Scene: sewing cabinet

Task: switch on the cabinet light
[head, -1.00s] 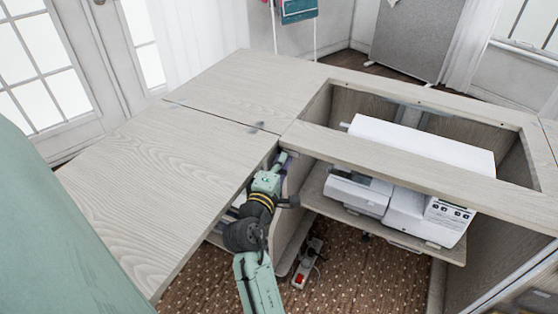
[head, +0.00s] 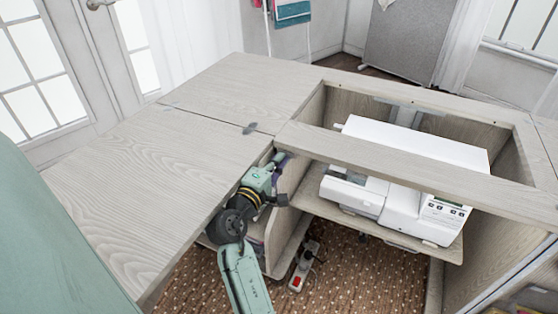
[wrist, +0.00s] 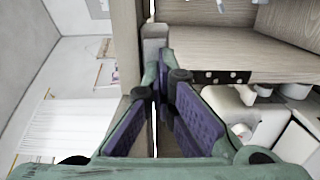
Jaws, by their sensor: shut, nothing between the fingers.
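The wooden sewing cabinet (head: 130,180) fills the head view, with an open lift well on the right. My gripper (head: 281,158) is at the inner corner beneath the tabletop, beside the upright side panel (head: 289,205). In the wrist view my gripper (wrist: 166,75) shows its purple-padded fingers, shut and empty. A small light-grey block (wrist: 155,38) is just beyond the fingertips at a panel edge; I cannot tell whether it is a switch or a fitting, or whether they touch. I cannot make out the cabinet light or its glow.
A white sewing machine (head: 405,205) sits on a shelf inside the cabinet. A power strip (head: 304,265) with a red switch lies on the dotted carpet below. The tabletop overhangs my arm on the left. The tabletop is bare.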

